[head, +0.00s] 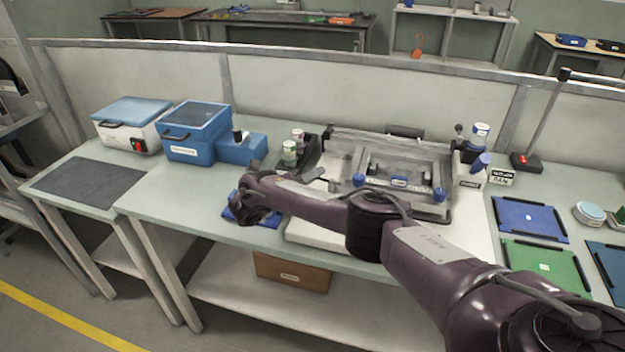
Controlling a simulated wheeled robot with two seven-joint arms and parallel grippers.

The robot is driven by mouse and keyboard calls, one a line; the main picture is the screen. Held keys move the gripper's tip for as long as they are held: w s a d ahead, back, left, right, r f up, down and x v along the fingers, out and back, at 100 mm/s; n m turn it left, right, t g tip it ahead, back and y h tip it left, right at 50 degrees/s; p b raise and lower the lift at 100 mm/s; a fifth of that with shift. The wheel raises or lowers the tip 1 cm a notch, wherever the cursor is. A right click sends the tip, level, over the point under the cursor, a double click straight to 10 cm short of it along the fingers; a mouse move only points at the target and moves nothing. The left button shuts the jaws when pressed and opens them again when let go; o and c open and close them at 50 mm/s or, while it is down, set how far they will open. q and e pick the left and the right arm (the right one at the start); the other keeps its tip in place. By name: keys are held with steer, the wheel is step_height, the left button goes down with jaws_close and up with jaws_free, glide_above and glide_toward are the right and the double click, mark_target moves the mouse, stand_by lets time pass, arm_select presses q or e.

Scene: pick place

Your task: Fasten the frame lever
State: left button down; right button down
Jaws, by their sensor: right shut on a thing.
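The framed fixture (337,150) stands on a white base plate in the middle of the bench. It has a grey metal frame, blue knobs (358,180) at its front and a blue handle (481,162) by its right side. I cannot tell which part is the frame lever. My right arm reaches leftward across the front of the fixture and hides part of it. My right gripper (246,203) is left of the base plate, low over the bench, shut on a blue cloth-like thing (270,220) that it mostly hides. My left gripper is not in view.
Blue boxes (190,150), a white box with a blue lid (128,140) and small jars (289,152) stand at the back left. A blue tray (530,218) and a green tray (545,265) lie at the right. A dark mat (88,183) covers the left table.

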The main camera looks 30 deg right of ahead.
steer(key=c, duration=1.3)
jaws_free()
steer(key=shift+c, duration=0.2)
steer(key=a+p, duration=0.3)
steer(key=a, duration=0.4)
steer(key=shift+s+a, duration=0.4)
